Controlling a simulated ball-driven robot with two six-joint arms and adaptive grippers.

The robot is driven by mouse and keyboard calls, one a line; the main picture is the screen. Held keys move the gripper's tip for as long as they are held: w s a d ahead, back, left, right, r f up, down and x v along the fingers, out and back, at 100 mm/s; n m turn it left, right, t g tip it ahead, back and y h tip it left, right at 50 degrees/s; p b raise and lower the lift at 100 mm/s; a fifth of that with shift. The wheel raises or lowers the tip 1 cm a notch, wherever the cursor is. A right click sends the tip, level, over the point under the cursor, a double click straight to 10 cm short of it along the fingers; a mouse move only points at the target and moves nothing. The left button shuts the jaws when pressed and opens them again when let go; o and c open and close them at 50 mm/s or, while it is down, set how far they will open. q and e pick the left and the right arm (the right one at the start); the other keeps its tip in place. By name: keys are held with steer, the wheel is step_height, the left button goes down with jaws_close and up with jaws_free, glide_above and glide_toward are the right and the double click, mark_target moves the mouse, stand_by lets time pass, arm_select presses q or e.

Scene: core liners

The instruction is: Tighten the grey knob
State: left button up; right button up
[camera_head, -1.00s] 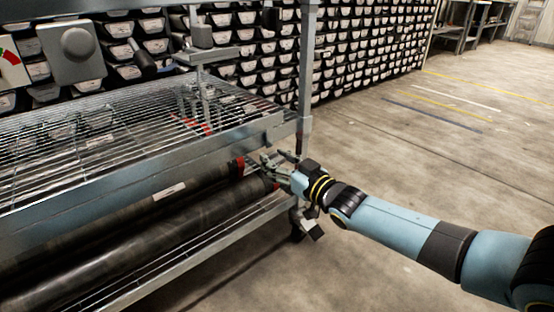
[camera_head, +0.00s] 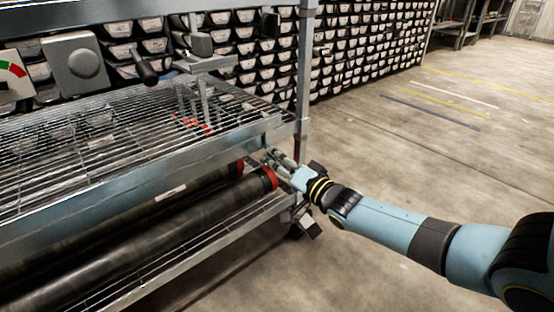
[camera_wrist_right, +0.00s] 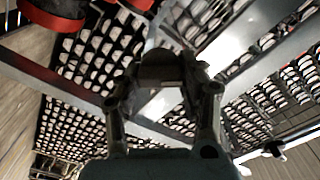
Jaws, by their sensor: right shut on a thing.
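My right gripper (camera_head: 273,156) reaches in from the right to the end of the rack, just under the mesh shelf's edge. In the right wrist view its fingers (camera_wrist_right: 165,78) close on both sides of a dark grey rounded knob (camera_wrist_right: 160,62), and it is shut on it. In the head view the knob is too small and covered to make out. My left gripper is not in view.
Two dark tubes with red end caps (camera_head: 262,180) lie on the rack's lower level, close to my gripper. The mesh shelf (camera_head: 95,140) is above them, with a corner post (camera_head: 304,80). A grey box (camera_head: 75,62) stands at the upper left. The floor at right is clear.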

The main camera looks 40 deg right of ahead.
steer(key=shift+m, duration=0.5)
steer(key=m, duration=0.2)
steer(key=shift+f+m+p, duration=0.1)
steer(key=shift+m+p, duration=0.2)
steer(key=shift+m, duration=0.1)
steer(key=m, duration=0.3)
steer(key=shift+f+m+p, duration=0.15)
steer(key=shift+m+p, duration=0.15)
steer(key=shift+m, duration=0.4)
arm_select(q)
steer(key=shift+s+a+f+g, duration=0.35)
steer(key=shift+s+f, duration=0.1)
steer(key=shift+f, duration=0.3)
arm_select(e)
steer(key=o, duration=1.2)
steer(key=shift+c, duration=0.2)
